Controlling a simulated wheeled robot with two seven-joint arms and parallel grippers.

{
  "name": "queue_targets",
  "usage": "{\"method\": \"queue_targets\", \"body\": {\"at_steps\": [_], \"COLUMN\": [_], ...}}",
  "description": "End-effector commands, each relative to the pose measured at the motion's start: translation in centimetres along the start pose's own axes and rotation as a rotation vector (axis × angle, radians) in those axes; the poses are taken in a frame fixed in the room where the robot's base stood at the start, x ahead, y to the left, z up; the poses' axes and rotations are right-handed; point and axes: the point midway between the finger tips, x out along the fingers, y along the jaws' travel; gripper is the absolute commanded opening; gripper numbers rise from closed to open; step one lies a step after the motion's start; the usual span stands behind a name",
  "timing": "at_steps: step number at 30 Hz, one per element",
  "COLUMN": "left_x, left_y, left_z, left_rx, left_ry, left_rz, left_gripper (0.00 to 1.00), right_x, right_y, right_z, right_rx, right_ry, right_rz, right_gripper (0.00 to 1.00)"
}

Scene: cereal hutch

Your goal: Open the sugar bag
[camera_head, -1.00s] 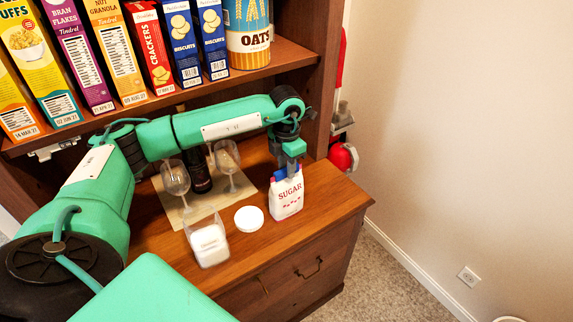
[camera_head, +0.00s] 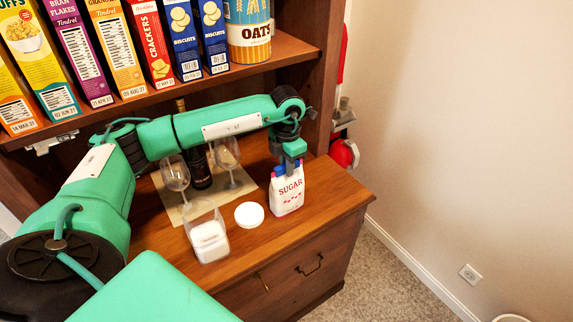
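The white sugar bag (camera_head: 287,194) with red lettering stands upright on the wooden counter, near its right end. My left gripper (camera_head: 289,168) points down at the top of the bag, with blue and red parts showing there. The gripper covers the bag's top edge, so I cannot tell whether its fingers are shut on it or whether the bag is open. My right gripper is not in view.
A clear container (camera_head: 209,241) with white contents stands front left of the bag, and a round white lid (camera_head: 249,215) lies between them. Two wine glasses (camera_head: 228,154) and a dark bottle (camera_head: 200,168) stand on a mat behind.

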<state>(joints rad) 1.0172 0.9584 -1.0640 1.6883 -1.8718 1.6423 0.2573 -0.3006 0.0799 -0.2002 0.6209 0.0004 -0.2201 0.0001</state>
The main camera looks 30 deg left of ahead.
Motion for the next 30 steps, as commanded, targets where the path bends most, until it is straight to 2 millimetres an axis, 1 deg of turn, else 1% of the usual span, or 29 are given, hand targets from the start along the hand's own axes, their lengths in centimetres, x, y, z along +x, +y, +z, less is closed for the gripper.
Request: {"method": "queue_targets", "body": {"at_steps": [3, 11, 30], "left_x": [0.2, 0.1, -3.2], "left_y": [0.0, 0.0, 0.0], "left_z": [0.0, 0.0, 0.0], "left_rx": [0.000, 0.000, 0.000], "left_ry": [0.001, 0.001, 0.000], "left_rz": [0.000, 0.000, 0.000], "left_gripper": [0.00, 0.00, 0.00], "right_x": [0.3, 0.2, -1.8], "right_y": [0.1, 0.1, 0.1], "right_z": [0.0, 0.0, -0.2], "right_rx": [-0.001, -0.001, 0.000], "right_ry": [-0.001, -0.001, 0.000], "right_rz": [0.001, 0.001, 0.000], "right_gripper": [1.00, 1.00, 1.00]}}
